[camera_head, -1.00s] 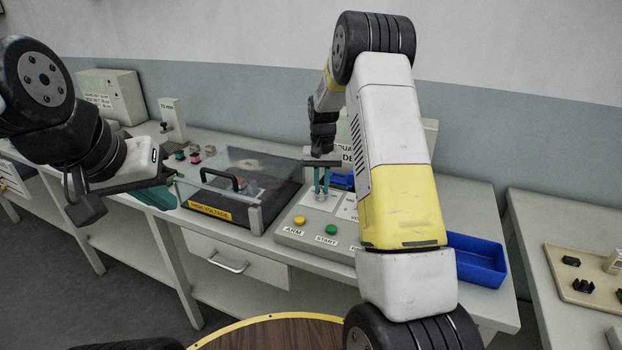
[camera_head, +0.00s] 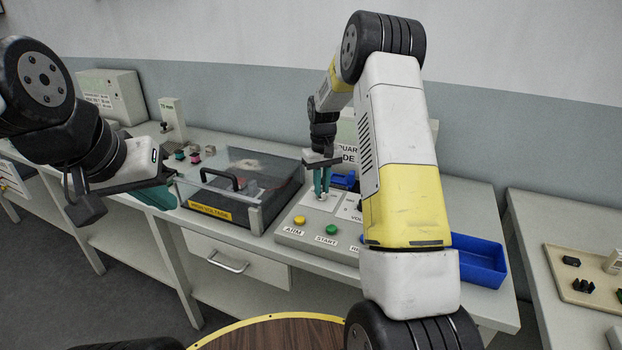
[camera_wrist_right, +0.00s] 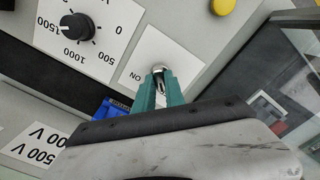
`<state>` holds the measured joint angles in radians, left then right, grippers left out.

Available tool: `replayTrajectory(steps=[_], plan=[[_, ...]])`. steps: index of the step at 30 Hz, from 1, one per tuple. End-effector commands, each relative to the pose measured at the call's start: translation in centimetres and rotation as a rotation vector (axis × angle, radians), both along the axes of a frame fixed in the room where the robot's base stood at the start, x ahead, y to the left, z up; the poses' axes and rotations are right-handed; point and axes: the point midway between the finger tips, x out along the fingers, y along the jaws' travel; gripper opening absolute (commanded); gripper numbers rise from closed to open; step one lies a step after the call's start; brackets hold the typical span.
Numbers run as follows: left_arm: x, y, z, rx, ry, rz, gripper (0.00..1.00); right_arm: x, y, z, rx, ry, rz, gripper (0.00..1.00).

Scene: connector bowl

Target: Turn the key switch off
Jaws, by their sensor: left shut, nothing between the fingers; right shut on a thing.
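The key switch (camera_wrist_right: 158,68) sits on a white plate marked "ON" in the right wrist view. My right gripper (camera_wrist_right: 160,88) has teal fingers shut on the key switch, whose round metal top shows at the fingertips. In the head view my right gripper (camera_head: 321,194) points down at the control panel (camera_head: 290,236), and the key is mostly hidden by the fingers. My left gripper (camera_head: 150,195) is shut and empty at the left, in front of the bench and left of the clear-lidded box.
The clear-lidded box (camera_head: 225,210) with a "HIGH VOLTAGE" label stands left of the panel. The panel has a yellow ARM button (camera_head: 299,220), a green START button (camera_head: 331,229) and a black dial (camera_wrist_right: 77,27). A blue bin (camera_head: 480,262) is at the right.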

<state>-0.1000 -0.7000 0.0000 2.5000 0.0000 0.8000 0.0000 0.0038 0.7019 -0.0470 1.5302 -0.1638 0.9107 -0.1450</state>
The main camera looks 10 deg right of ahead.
Motion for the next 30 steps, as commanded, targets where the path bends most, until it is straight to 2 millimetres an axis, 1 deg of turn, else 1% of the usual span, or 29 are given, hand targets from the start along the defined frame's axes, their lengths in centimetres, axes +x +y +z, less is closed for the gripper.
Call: replayTrajectory(steps=[6, 7, 9, 10, 20, 23, 30], plan=[[0.0, 0.0, 0.0, 0.000, 0.000, 0.000, 0.00, 0.1, 0.0, 0.1, -0.001, -0.003, 0.002, 0.00], [0.0, 0.0, 0.0, 0.000, 0.000, 0.000, 0.00, 0.1, 0.0, 0.1, 0.000, -0.003, 0.002, 0.18], [0.0, 0.0, 0.0, 0.000, 0.000, 0.000, 0.00, 0.1, 0.0, 0.1, 0.000, -0.003, 0.002, 0.32], [0.0, 0.0, 0.0, 0.000, 0.000, 0.000, 0.00, 0.1, 0.0, 0.1, 0.000, -0.003, 0.002, 0.36], [0.0, 0.0, 0.0, 0.000, 0.000, 0.000, 0.00, 0.1, 0.0, 0.2, -0.001, -0.001, 0.001, 0.36], [0.0, 0.0, 0.0, 0.000, 0.000, 0.000, 0.00, 0.1, 0.0, 1.1, 0.000, -0.003, 0.001, 0.36], [0.0, 0.0, 0.0, 0.000, 0.000, 0.000, 0.00, 0.1, 0.0, 5.3, -0.001, -0.005, 0.001, 0.36]])
